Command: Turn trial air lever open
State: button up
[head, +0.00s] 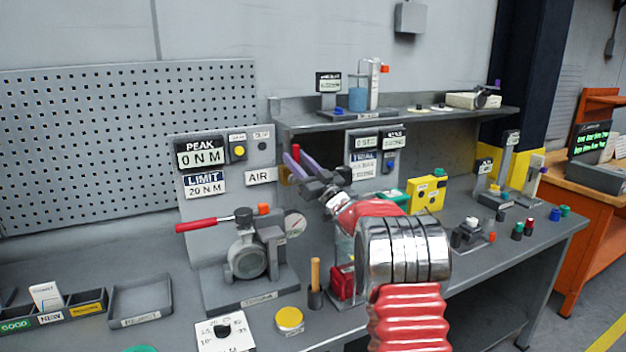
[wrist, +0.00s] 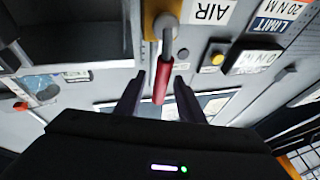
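The air lever has a red handle (wrist: 162,82) on a grey pivot and a yellow body (wrist: 152,22), beside the AIR label (wrist: 209,12). In the head view the red handle (head: 296,152) shows just above my fingers, near the AIR sign (head: 261,176). My gripper (head: 294,161) reaches it with purple fingers; the wrist view also shows my gripper (wrist: 159,76). It is open, with the handle between the fingers and a narrow gap on each side. The yellow body is mostly hidden by my gripper in the head view.
A PEAK display (head: 200,154) reads 0 N M. A wooden-handled tool (head: 315,273) stands upright in front. A TRIAL panel (head: 364,160) is behind. A shelf (head: 435,119) overhangs the bench.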

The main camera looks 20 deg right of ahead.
jog(key=v, duration=1.3)
jog(key=shift+a+f, duration=0.1)
jog(key=shift+f, duration=0.1)
jog(key=s+a+r+m+g+h, duration=0.35)
jog(key=s+a+g+h, duration=0.3)
jog(key=s+h, duration=0.3)
jog(key=s+a+f+g+y, duration=0.1)
jog(key=s+a+f+g, duration=0.2)
jog(key=s, duration=0.8)
jog(key=s+a+f+g+y, duration=0.1)
jog(key=s+a+f+g, duration=0.2)
jog(key=s+a+f, duration=0.3)
jog(key=s+a+f+g+y, duration=0.1)
jog(key=s+a+f+g, duration=0.2)
jog(key=s, duration=1.4)
notch_tip(320, 180, down, 3)
jog(key=a+n, duration=0.1)
jog(key=a, duration=0.1)
jog(key=shift+a+r+g, duration=0.15)
jog(key=shift+a+g, duration=0.15)
jog(key=shift+g, duration=0.05)
